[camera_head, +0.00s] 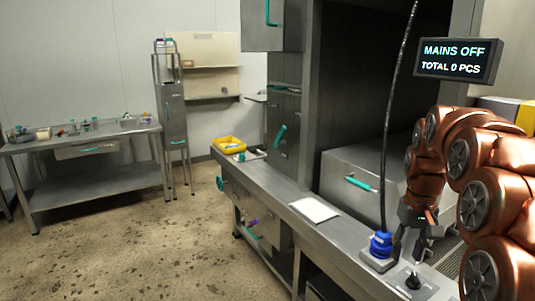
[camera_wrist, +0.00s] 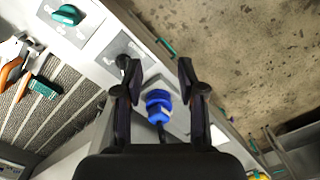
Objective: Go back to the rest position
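My copper-coloured arm reaches in from the right in the head view. My gripper (camera_head: 409,253) points down above the steel counter, just right of a blue plug (camera_head: 381,244) with a black cable rising from it. In the wrist view my gripper (camera_wrist: 157,72) is open, its two dark fingers apart with nothing held between the tips. The blue plug (camera_wrist: 158,104) appears between the fingers in that view, seated on a grey base on the counter.
A black knob (camera_head: 413,281) on a plate sits on the counter close to my gripper. A display (camera_head: 457,60) reads "MAINS OFF, TOTAL 0 PCS". A white sheet (camera_head: 314,209) and yellow tray (camera_head: 229,144) lie further left. The floor at left is clear.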

